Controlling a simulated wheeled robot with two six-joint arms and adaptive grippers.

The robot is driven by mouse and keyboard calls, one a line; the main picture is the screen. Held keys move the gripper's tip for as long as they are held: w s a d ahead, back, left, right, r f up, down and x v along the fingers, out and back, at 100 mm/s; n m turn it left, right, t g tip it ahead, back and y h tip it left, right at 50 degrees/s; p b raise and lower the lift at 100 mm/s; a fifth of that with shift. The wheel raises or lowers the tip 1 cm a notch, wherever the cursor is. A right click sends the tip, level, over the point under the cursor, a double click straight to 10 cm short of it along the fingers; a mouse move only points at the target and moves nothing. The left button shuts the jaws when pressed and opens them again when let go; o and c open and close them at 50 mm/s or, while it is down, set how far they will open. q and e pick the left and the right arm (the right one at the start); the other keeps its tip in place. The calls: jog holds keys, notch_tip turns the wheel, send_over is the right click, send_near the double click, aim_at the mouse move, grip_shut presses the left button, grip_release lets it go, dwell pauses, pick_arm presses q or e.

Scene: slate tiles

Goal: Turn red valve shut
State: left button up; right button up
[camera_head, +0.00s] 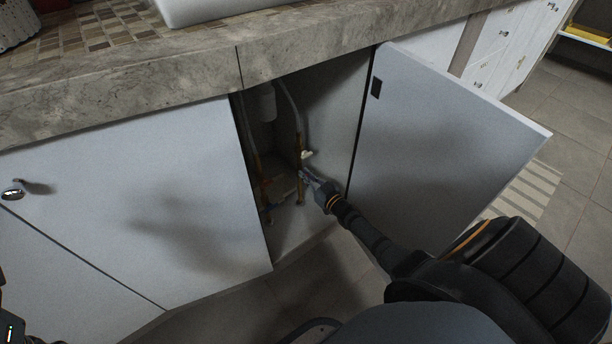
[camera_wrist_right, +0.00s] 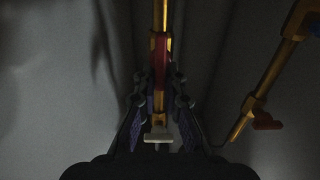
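Inside the open cabinet, my right gripper (camera_head: 303,172) reaches to the nearer, right-hand brass pipe (camera_head: 300,190). In the right wrist view its two fingers (camera_wrist_right: 160,78) stand on either side of that pipe, apart from each other. A red part (camera_wrist_right: 158,50), apparently the red valve, lies along the pipe at the fingertips; I cannot tell whether the fingers touch it. A pale handle (camera_wrist_right: 158,137) sits on the same pipe and shows above the gripper in the head view (camera_head: 307,154).
The open cabinet door (camera_head: 440,140) stands to the right of my arm, and a closed door (camera_head: 130,200) to the left. The stone counter (camera_head: 300,45) overhangs above.

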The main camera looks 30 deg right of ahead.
grip_shut()
jog(key=shift+d+f+m, duration=0.35)
jog(key=shift+m, duration=2.6)
jog(key=shift+d+f+m, duration=0.4)
jog(key=shift+m, duration=2.5)
jog(key=shift+d+f+m, duration=0.35)
jog(key=shift+m, duration=2.9)
jog(key=o, duration=0.6)
grip_release()
jog(key=shift+o, duration=0.2)
